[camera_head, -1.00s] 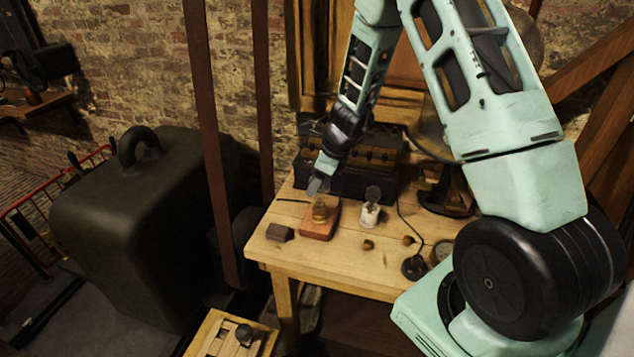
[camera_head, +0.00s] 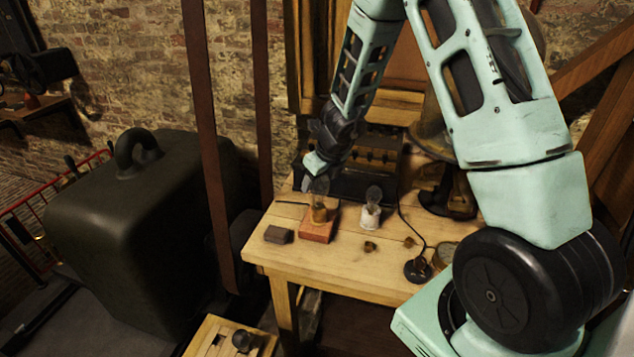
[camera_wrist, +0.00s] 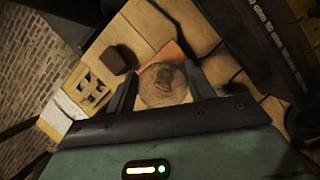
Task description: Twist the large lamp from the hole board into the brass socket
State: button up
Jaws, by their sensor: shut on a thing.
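The large lamp is a clear glass bulb (camera_wrist: 165,86) between my fingers in the wrist view. My gripper (camera_wrist: 164,92) is shut on it; in the head view my gripper (camera_head: 319,183) is above the brass socket (camera_head: 319,213). The socket stands on a reddish-brown block (camera_head: 317,234) near the table's left side. The lamp appears upright, in line with the socket. Its base is hidden in the wrist view, so I cannot tell how far it sits in the socket. The hole board (camera_head: 212,340) is at the bottom left and also shows in the wrist view (camera_wrist: 84,92).
A white socket with a bulb (camera_head: 371,212) stands to the right of the block. A dark small block (camera_head: 279,235) lies to the left. A dark battery case (camera_head: 365,160) stands behind. Small brass pieces (camera_head: 370,247) and a black cabled knob (camera_head: 418,270) lie at front right.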

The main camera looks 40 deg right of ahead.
jog(key=shift+f, duration=0.1)
jog(key=shift+m+h+b, duration=0.4)
jog(key=shift+m+b, duration=0.05)
jog(key=shift+m, duration=0.55)
jog(key=m, duration=0.1)
jog(key=m+h, duration=0.1)
jog(key=m, duration=0.1)
jog(key=shift+s+d+m, duration=0.1)
jog(key=shift+d+m, duration=0.05)
jog(key=shift+m, duration=0.15)
jog(key=o, duration=1.2)
jog(key=shift+c, duration=0.2)
jog(key=shift+r, duration=0.2)
jog(key=p+v, duration=0.9)
jog(key=v, duration=0.8)
jog(key=shift+w+a, duration=0.25)
jog(key=shift+a, duration=0.05)
jog(key=shift+r, duration=0.1)
